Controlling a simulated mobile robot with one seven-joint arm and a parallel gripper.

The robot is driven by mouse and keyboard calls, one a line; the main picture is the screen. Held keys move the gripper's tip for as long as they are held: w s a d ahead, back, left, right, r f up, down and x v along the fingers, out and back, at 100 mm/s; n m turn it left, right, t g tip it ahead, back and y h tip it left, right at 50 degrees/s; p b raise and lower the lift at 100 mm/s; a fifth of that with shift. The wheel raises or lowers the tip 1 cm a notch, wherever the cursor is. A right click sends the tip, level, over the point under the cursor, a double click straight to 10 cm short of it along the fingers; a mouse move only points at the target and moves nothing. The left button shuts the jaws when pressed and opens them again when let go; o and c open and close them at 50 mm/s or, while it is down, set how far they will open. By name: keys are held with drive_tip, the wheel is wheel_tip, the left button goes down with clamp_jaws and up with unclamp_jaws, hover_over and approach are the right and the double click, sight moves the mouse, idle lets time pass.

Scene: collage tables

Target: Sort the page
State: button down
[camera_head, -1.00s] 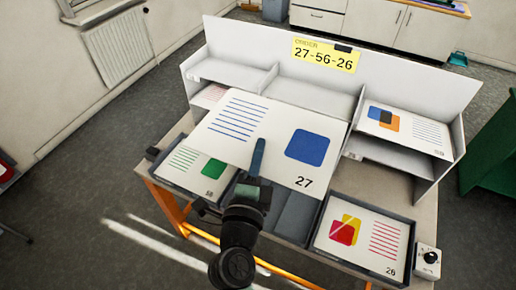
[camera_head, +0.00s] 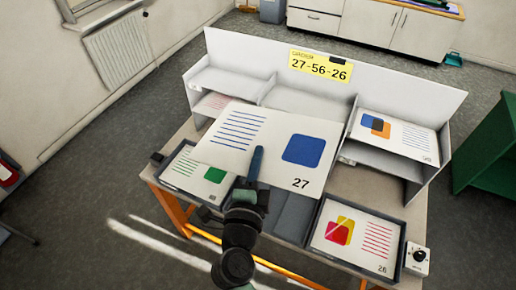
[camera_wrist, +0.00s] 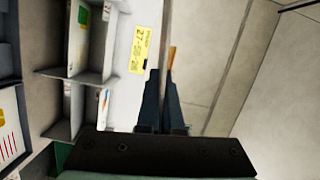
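My gripper (camera_head: 257,158) is shut on the large white page 27 (camera_head: 265,166), with one finger on top of it near its front edge. The page has blue lines and a blue square, and is held over the middle of the sorter. In the wrist view, my fingers (camera_wrist: 163,100) are close together; the page's faces are not visible there. The left tray holds a green-line page (camera_head: 199,178); the right tray holds page 26 (camera_head: 352,239), with red lines. The middle tray (camera_head: 295,216) is partly hidden and looks empty. A yellow order sign (camera_head: 320,67) reads 27-56-26.
A page with blue and orange squares (camera_head: 395,134) lies on the upper right shelf. A page with pink lines (camera_head: 212,104) shows in the lower left slot. The upper left and middle shelves look empty. A dial box (camera_head: 417,259) stands at the right front corner.

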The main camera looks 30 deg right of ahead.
drive_tip(key=r+n+p, duration=0.1)
drive_tip(key=n+p, duration=0.1)
drive_tip(key=p, duration=0.2)
drive_tip(key=shift+g, duration=0.3)
drive_tip(key=shift+f+n+p, duration=0.1)
drive_tip(key=shift+n+p, duration=0.35)
drive_tip(key=shift+n, duration=0.05)
drive_tip(key=shift+f+n, duration=0.3)
drive_tip(key=shift+n, duration=0.1)
drive_tip(key=shift+n+g+b, duration=0.3)
drive_tip(key=shift+n, duration=0.1)
drive_tip(key=shift+n+g, duration=0.4)
drive_tip(key=shift+n, duration=0.6)
drive_tip(key=shift+n, duration=0.6)
drive_tip(key=n+g, duration=0.1)
drive_tip(key=n, duration=0.2)
drive_tip(key=shift+g+h, duration=0.3)
drive_tip(key=n+g, duration=0.1)
drive_tip(key=n, duration=0.2)
drive_tip(key=shift+h, duration=0.4)
